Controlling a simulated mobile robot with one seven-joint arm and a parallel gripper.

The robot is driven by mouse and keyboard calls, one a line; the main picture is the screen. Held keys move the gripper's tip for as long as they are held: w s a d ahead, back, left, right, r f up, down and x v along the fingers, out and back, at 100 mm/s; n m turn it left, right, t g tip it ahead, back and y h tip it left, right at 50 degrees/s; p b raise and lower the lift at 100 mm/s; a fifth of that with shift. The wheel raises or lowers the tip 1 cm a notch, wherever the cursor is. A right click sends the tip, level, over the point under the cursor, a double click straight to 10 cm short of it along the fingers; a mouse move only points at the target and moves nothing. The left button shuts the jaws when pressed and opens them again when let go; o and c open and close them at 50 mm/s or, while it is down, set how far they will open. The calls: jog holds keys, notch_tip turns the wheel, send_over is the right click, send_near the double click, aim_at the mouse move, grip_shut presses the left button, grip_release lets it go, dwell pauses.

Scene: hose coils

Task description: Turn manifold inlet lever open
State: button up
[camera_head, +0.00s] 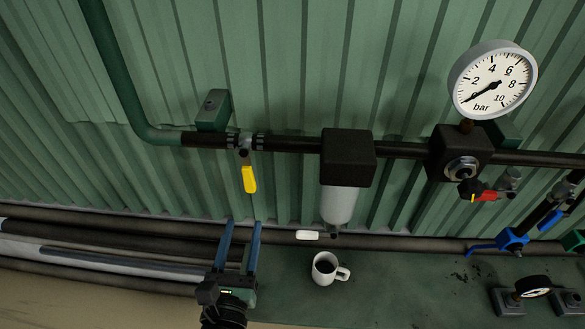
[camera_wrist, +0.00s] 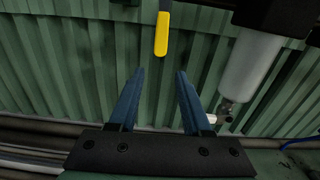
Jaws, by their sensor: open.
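A yellow lever (camera_head: 249,179) hangs straight down from a valve (camera_head: 245,143) on the dark horizontal pipe, crosswise to the pipe. No label shows whether it is the manifold inlet lever. In the wrist view the lever (camera_wrist: 161,35) is at top centre, above the gap between my fingers; its upper end is cut off by the frame edge. My gripper (camera_head: 242,224) has two blue fingers pointing up, below the lever and apart from it. In the wrist view my gripper (camera_wrist: 160,72) is open with nothing between the fingers.
Right of the lever are a filter with a pale bowl (camera_head: 339,205), a regulator (camera_head: 459,153) and a pressure gauge (camera_head: 493,80). A white mug (camera_head: 325,268) stands on the green bench (camera_head: 400,290). Corrugated wall lies behind.

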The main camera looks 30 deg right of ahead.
aim_at(254, 193)
jog(key=x, duration=0.7)
jog(key=shift+w+d+b, duration=0.2)
jog(key=shift+w+b, duration=0.1)
jog(key=shift+b, duration=0.15)
jog(key=shift+w+d, duration=0.1)
jog(key=shift+w, duration=0.05)
grip_shut()
jog(key=shift+s+d+r+n+p, duration=0.2)
jog(key=shift+d+r+n+p, duration=0.1)
jog(key=shift+p, duration=0.35)
jog(key=s+d+r+n+p, duration=0.1)
jog(key=d+r+n+p, duration=0.1)
jog(key=n+p, duration=0.3)
jog(key=s+d+r+n+p, duration=0.2)
jog(key=d+r+n+p, duration=0.1)
jog(key=n+p, duration=0.3)
jog(key=s+d+r+n+p, duration=0.2)
jog(key=d+r+n+p, duration=0.1)
jog(key=r+n+p, duration=0.2)
jog(key=shift+s+n+p, duration=0.15)
jog(key=shift+n+p, duration=0.15)
jog(key=shift+p, duration=0.9)
jog(key=shift+f, duration=0.2)
jog(key=shift+c, duration=0.2)
grip_release()
jog(key=shift+a, duration=0.1)
